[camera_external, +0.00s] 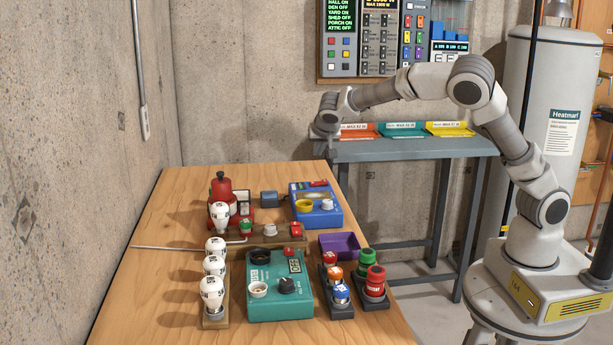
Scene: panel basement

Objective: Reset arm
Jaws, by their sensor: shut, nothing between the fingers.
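My arm (500,125) rises from its base on the right, bends at a high elbow and reaches left. My gripper (322,138) hangs from the wrist, above the far right part of the wooden table (165,293). It is small in this view; it looks shut and empty, apart from the things on the table.
On the table are several white bulbs (212,288), a red device (222,190), a teal tester (280,312), a blue box (318,214) and a purple tray (340,243). Behind stand a grey bench (420,152) with coloured bins and a tall tank (550,90).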

